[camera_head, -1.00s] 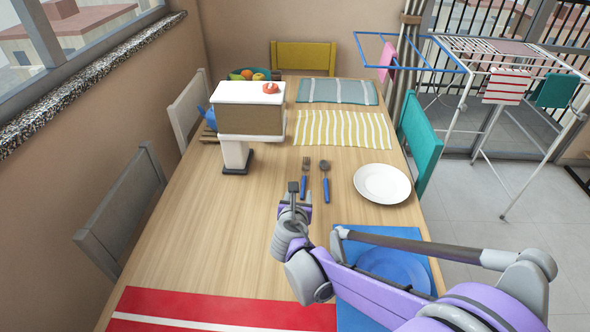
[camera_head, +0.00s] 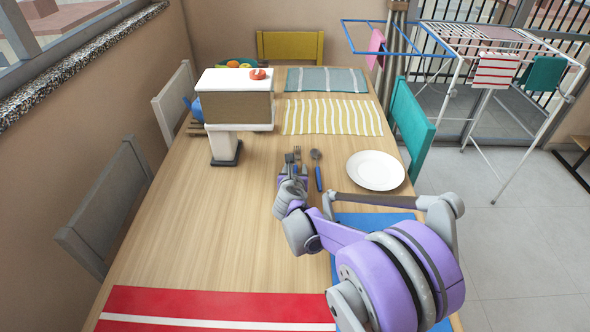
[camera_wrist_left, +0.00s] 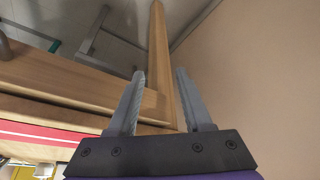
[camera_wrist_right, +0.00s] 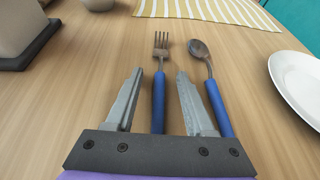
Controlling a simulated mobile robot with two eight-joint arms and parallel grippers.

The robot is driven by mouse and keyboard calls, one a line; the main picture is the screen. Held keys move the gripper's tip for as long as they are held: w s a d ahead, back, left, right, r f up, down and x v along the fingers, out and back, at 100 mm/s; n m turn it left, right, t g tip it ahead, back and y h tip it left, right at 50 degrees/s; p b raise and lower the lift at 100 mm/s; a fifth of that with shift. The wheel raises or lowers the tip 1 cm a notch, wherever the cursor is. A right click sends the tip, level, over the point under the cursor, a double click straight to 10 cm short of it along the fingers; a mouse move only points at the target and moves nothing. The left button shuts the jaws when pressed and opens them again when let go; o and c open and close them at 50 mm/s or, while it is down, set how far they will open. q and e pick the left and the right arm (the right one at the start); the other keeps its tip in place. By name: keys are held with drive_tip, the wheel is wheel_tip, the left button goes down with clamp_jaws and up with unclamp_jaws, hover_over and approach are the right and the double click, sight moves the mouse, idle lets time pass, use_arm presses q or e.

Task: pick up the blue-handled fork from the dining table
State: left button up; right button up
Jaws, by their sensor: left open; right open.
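The fork (camera_wrist_right: 158,95) has a metal head and a blue handle. It lies on the wooden dining table (camera_head: 215,225), tines pointing away from me. In the head view, its head (camera_head: 297,153) shows just beyond my right gripper (camera_head: 293,160), which covers most of the handle. In the right wrist view, my right gripper (camera_wrist_right: 160,74) is open and empty, with the fork's handle showing between its fingers; the gap in height cannot be judged. My left gripper (camera_wrist_left: 160,73) is open and empty near the underside and legs of wooden furniture, outside the head view.
A blue-handled spoon (camera_wrist_right: 215,95) lies close to the fork's right. A white plate (camera_head: 375,171) is farther right. A white-topped box on a stand (camera_head: 237,100) stands to the left. A striped yellow mat (camera_head: 333,117) lies beyond. The table's left middle is clear.

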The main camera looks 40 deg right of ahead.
clamp_jaws()
drive_tip(key=shift+r, duration=0.1)
idle(0.4)
